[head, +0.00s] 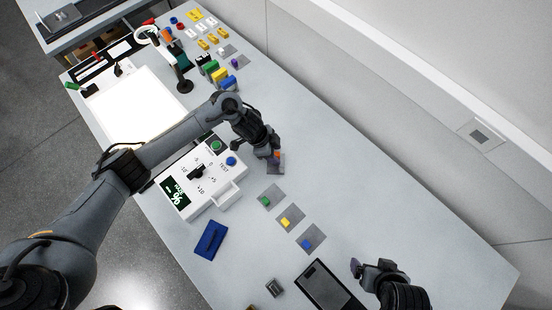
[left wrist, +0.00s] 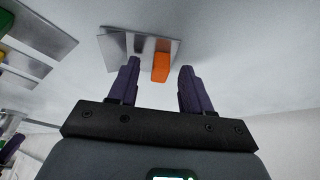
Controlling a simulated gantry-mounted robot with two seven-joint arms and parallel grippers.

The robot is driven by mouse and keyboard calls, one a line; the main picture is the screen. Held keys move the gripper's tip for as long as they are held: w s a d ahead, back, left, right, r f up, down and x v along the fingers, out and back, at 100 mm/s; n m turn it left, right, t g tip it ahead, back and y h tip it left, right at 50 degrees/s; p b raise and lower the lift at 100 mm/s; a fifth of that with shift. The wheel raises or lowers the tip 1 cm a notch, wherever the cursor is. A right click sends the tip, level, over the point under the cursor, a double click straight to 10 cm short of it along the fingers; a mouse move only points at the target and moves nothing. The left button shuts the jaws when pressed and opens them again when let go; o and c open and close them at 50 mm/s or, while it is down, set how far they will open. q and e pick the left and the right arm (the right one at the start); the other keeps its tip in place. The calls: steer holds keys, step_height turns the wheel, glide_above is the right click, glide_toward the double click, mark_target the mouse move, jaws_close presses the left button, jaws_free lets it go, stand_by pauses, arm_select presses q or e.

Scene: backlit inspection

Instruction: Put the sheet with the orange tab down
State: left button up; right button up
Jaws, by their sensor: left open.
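The sheet with the orange tab is a small grey plate (head: 279,168) on the table, at the near end of my left arm's reach, beside the control box; it also shows in the left wrist view (left wrist: 116,50). Its orange tab (left wrist: 160,67) stands up from it. My left gripper (head: 275,154) is right at this sheet. In the left wrist view its two purple fingers (left wrist: 158,80) are apart, with the orange tab in the gap between them and clear of both. My right gripper (head: 358,268) is at the lower right; its jaw opening is unclear.
Sheets with a green tab (head: 266,201), a yellow tab (head: 286,222) and a blue tab (head: 307,242) lie in a row. The control box (head: 200,178) stands left of them. A blue object (head: 211,240) and a dark tray (head: 326,287) lie nearer. The right table side is clear.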

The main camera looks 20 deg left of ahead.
arm_select(q)
jaws_close()
steer(key=shift+r, duration=0.15)
